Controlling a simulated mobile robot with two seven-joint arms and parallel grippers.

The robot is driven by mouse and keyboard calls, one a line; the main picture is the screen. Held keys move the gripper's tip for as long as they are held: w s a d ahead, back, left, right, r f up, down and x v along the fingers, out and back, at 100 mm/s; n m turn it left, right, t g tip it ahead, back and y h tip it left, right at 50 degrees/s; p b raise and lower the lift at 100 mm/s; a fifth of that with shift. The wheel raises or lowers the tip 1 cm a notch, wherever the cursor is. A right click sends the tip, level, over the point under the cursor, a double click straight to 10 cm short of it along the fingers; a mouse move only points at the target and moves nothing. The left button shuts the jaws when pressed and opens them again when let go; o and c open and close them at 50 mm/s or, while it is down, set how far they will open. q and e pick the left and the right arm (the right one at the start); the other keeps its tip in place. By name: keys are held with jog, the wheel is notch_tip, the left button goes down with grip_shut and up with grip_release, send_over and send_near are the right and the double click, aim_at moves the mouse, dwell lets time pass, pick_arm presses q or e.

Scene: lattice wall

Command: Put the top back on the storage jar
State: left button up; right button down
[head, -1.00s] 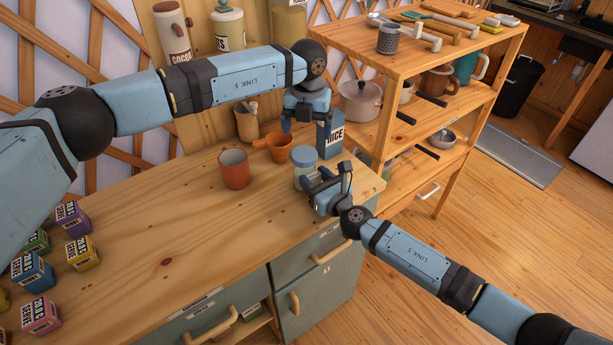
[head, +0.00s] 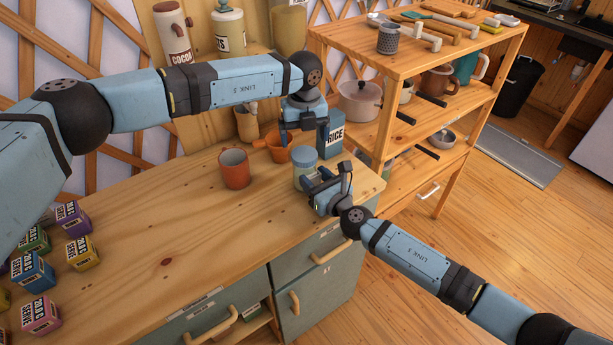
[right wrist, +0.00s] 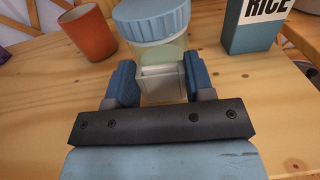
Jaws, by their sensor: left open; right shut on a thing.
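The storage jar (head: 304,176) stands near the right end of the wooden counter, a clear body with its light blue top (head: 303,155) sitting over the mouth. The right wrist view shows the jar (right wrist: 172,52) and the top (right wrist: 150,18) closely; the top looks level, but I cannot tell how tightly it fits. My right gripper (right wrist: 161,82) is shut on the jar, one finger on either side of a pale, squarish part at its front. My left gripper (head: 303,138) is open and empty, pointing down just above and behind the top in the head view.
An orange cup (head: 234,169) stands left of the jar. An orange pan (head: 277,146) and a blue rice box (head: 332,137) stand close behind it. Several spice boxes (head: 81,253) are at the counter's left. The middle of the counter is clear.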

aim_at(304, 154)
pick_arm(q)
notch_tip(304, 154, down, 6)
jog(key=shift+r, duration=0.15)
dwell(0.3)
jog(key=c, duration=0.9)
jog(key=m, duration=0.4)
jog(key=shift+c, duration=0.2)
jog(key=m, duration=0.4)
jog(key=shift+m, duration=0.3)
jog(key=m, duration=1.1)
